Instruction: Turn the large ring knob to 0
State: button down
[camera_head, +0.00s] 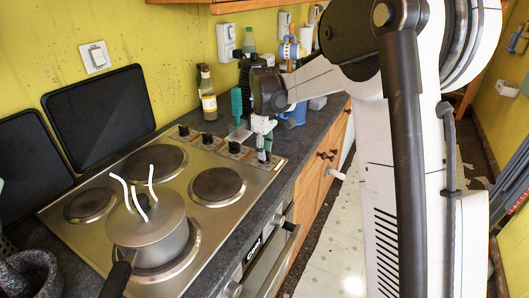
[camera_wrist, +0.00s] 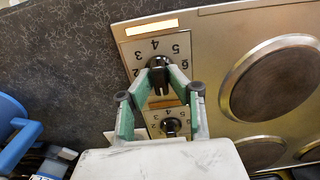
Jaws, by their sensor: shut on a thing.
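A steel hob (camera_head: 212,225) has a row of dark control knobs along its right side. My gripper (camera_head: 263,146) points down at the nearest knob (camera_head: 262,157) of the row. In the wrist view, my gripper's green fingers (camera_wrist: 160,76) are shut on that dark knob (camera_wrist: 157,63). Its square dial plate (camera_wrist: 138,54) shows numbers, including 3, 4 and 5, upside down. The fingers hide part of the dial, and I cannot tell where the knob points. A second knob (camera_wrist: 171,127) shows between the fingers, apart from them.
A lidded pot (camera_head: 148,225) with white wisps above it stands on the front burner. Three burners are bare. A yellow-labelled bottle (camera_head: 208,98) and a blue mug (camera_head: 295,114) stand on the dark counter behind the knobs. Black panels (camera_head: 97,117) lean on the wall.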

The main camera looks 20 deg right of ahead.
dwell(0.5)
jog(key=c, duration=1.7)
grip_release()
notch_tip(320, 180, up, 12)
